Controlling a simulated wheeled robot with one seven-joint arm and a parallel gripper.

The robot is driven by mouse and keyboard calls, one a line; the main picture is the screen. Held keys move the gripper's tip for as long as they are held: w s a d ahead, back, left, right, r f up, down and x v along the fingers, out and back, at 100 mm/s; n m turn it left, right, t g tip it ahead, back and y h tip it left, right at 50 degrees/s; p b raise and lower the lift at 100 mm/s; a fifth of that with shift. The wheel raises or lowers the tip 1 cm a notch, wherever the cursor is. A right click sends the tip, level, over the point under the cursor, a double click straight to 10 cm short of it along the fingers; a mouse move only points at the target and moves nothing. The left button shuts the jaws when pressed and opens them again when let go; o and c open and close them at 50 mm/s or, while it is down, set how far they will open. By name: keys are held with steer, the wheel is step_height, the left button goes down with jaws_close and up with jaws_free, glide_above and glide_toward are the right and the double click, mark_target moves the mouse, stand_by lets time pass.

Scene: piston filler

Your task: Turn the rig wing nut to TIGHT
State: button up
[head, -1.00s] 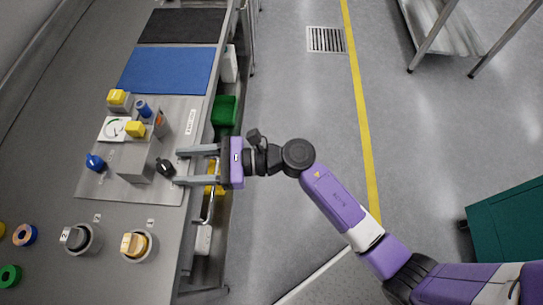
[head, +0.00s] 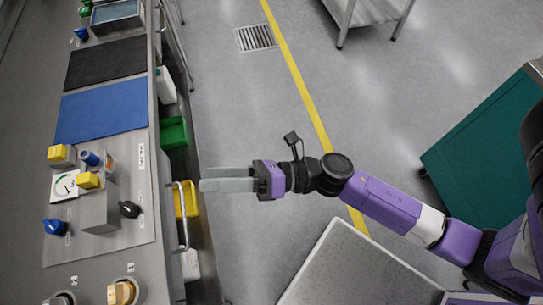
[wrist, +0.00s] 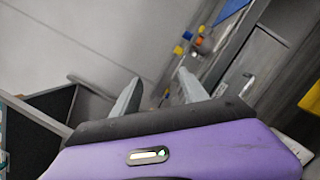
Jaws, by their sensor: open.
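The rig is a grey block (head: 100,208) on a light plate on the bench at the left of the head view. It carries a black knob (head: 129,209) on its right side, a blue winged knob (head: 56,227) at its left, yellow knobs (head: 88,180) and a white dial (head: 66,186). I cannot tell which part is the wing nut, and its labels are too small to read. My gripper (head: 204,179) is open and empty, right of the rig and past the bench edge. Its fingers point left. In the wrist view the open fingers (wrist: 158,84) show, with the small, blurred rig beyond them.
Yellow (head: 190,199) and green (head: 174,133) bins sit below the edge. Blue (head: 101,108) and black mats lie farther along the bench. A teal cabinet (head: 480,150) stands at the right.

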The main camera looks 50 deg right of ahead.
steer(key=s+d+r+m+t+h+p, duration=0.1)
steer(key=s+d+r+m+h, duration=0.1)
steer(key=m, duration=0.7)
steer(key=s+d+r+m+t+h+p, duration=0.2)
steer(key=s+d+r+m+h, duration=0.1)
steer(key=s+m, duration=0.4)
steer(key=shift+d+m+h, duration=0.7)
steer(key=shift+m+h, duration=0.3)
steer(key=shift+h, duration=0.4)
steer(key=s+d+m+g+h, duration=0.1)
steer(key=s+m+g+h, duration=0.1)
steer(key=s+m+h, duration=0.3)
steer(key=s+f+m, duration=0.1)
steer(key=s+m, duration=0.3)
steer(key=m, duration=0.7)
steer(key=shift+s+m+g+h, duration=0.3)
steer(key=shift+s+g+h, duration=0.05)
steer(key=shift+g+h, duration=0.05)
steer(key=shift+d, duration=0.15)
